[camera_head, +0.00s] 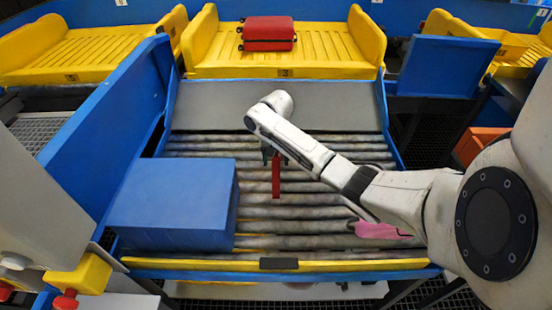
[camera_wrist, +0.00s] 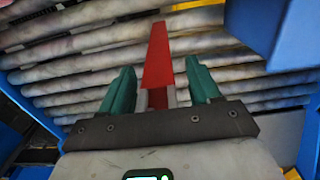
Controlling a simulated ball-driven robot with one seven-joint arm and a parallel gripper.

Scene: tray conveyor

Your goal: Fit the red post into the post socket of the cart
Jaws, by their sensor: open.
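The red post (camera_head: 276,176) shows as a narrow upright red bar over the middle of the rollers in the head view. My gripper (camera_head: 274,158) is at its upper end. In the wrist view the red post (camera_wrist: 158,62) stands between the two teal fingers of my gripper (camera_wrist: 160,88), with a gap on each side. The jaws are open and not closed on it. Whether the post's lower end touches the rollers is unclear. I cannot make out a cart or a post socket in either view.
A large blue box (camera_head: 172,205) stands on the left of the roller bed (camera_head: 300,226). A pink object (camera_head: 380,230) lies at the right front, partly behind my arm. A yellow tray (camera_head: 345,66) with a red suitcase (camera_head: 267,33) is behind. Rollers between the box and pink object are mostly clear.

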